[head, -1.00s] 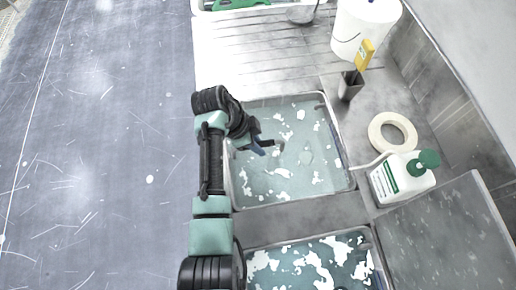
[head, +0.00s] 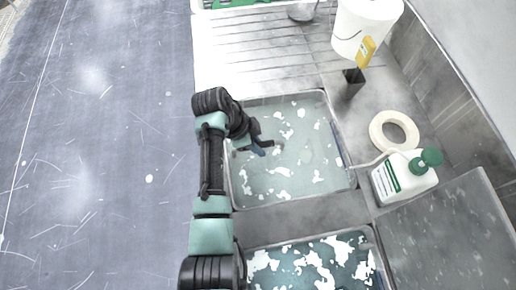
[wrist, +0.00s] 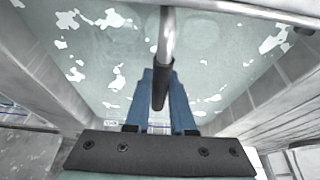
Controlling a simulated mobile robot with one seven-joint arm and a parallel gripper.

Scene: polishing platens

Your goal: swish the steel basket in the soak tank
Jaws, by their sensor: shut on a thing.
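The soak tank (head: 341,150) is a square sink of pale blue-green water with white foam patches. Its water (wrist: 215,70) fills most of the wrist view. My gripper (head: 262,148) is over the tank's left half. In the wrist view its blue fingers (wrist: 165,105) are shut on a steel handle with a dark grip (wrist: 160,88). The bare steel rod (wrist: 168,35) runs away from the fingers toward the top of the picture. I take this as the steel basket's handle; the basket's body cannot be made out. A faint round shape shows under the water.
A second foamy tank (head: 318,265) lies nearer. On the right are a white bottle with green cap (head: 405,178), a tape ring (head: 394,131), a dark holder with a yellow-handled tool (head: 354,80) and a white bucket (head: 364,25). The ribbed drainboard (head: 262,55) is largely clear.

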